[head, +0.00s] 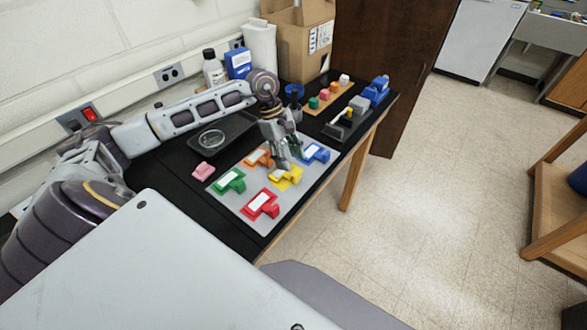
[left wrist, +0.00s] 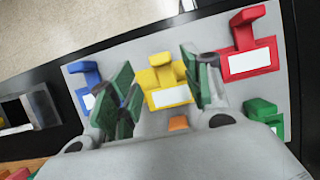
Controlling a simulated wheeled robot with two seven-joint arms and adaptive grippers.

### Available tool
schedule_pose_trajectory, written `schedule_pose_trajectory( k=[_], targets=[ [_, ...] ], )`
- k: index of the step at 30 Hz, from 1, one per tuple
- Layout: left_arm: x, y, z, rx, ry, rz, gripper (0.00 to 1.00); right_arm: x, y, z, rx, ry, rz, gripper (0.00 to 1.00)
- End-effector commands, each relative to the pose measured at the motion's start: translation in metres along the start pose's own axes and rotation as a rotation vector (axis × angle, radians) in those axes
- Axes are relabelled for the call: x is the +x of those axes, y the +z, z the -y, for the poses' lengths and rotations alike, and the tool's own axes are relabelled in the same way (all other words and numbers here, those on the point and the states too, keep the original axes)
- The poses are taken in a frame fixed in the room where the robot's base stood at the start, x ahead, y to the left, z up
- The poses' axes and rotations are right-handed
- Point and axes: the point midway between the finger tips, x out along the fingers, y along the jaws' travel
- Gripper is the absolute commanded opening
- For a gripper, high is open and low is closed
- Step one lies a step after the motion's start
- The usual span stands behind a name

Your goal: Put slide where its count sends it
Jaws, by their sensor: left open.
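My left gripper (head: 283,163) is over the grey board (head: 246,206), by the yellow holder (head: 294,177). In the left wrist view, its green-padded fingers (left wrist: 162,68) stand apart on either side of the yellow holder (left wrist: 168,76), with nothing gripped. The yellow holder bears a white rectangle (left wrist: 171,97). The other holders are red (head: 262,205), green (head: 230,181), blue (head: 315,154) and orange (head: 259,157), each with a pale rectangle. I cannot tell which rectangle is the slide or read any count. My right gripper is not in view.
A black tray (head: 230,150) with a clear round dish (head: 211,139) lies behind the board. A pink block (head: 203,171) is left of it. Small coloured blocks, a grey-black device (head: 343,123), bottles and a cardboard box (head: 302,45) fill the far end.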

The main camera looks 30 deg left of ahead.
Motion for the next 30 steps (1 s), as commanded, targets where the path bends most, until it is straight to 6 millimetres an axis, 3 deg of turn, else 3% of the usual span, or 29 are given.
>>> schedule_pose_trajectory(
  k=[6, 12, 30],
  targets=[
    [-0.030, -0.001, -0.001, 0.000, 0.003, -0.001, 0.49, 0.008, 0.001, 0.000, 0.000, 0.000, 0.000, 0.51],
    [-0.046, 0.000, 0.000, 0.000, 0.001, 0.000, 0.49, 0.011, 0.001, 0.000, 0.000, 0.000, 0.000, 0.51],
    [-0.050, 0.000, 0.000, 0.000, 0.000, 0.001, 0.49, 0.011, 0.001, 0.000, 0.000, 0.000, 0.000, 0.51]
  ],
)
